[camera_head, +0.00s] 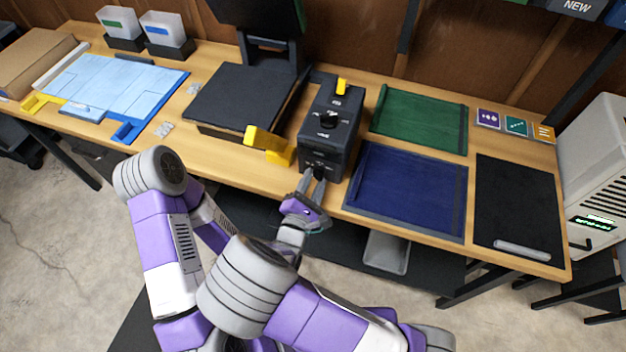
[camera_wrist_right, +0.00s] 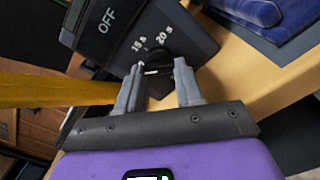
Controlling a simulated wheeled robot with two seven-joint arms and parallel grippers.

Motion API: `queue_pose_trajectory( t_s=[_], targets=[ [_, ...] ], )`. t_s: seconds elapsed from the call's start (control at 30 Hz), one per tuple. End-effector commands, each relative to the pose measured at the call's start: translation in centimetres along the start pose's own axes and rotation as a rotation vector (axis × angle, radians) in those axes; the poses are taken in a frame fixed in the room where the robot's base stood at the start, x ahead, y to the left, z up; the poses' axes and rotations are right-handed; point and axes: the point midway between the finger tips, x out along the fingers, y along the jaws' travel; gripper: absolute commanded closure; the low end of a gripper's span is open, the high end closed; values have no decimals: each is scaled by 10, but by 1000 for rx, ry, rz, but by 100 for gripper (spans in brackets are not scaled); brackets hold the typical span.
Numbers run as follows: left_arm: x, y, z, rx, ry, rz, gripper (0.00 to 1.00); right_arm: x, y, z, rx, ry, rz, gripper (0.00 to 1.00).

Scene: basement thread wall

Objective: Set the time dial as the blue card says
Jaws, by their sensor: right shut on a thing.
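A black box-shaped machine (camera_head: 344,104) stands on the bench, with a black knob (camera_head: 328,120) and a yellow switch (camera_head: 341,86) on top. My right gripper (camera_head: 314,178) is at its lower front face. In the right wrist view, the right gripper (camera_wrist_right: 160,85) has its fingers on either side of a black time dial (camera_wrist_right: 153,62), shut on it. "15 s" and "20 s" show beside the dial, and "OFF" is farther left. Another label is partly hidden by a finger. I cannot read the dial's setting. I cannot make out which card is the blue card. My left gripper is out of view.
A yellow handle (camera_head: 268,145) juts out left of the machine, beside a black flat press (camera_head: 240,98). A blue mat (camera_head: 405,190) and green mat (camera_head: 420,118) lie to the right. Small purple (camera_head: 488,118), teal (camera_head: 516,126) and orange (camera_head: 543,133) cards are at the back right.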

Motion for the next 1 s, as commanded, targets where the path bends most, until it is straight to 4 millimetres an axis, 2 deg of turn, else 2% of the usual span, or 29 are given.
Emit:
queue_pose_trajectory(
  t_s=[0.1,0.4,1.0],
  targets=[
    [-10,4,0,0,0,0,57,0,1,2,97,2,-3,94],
    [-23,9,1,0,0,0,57,0,2,1,381,2,-4,94],
    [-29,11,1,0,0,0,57,0,3,1,953,2,-3,94]
  ],
)
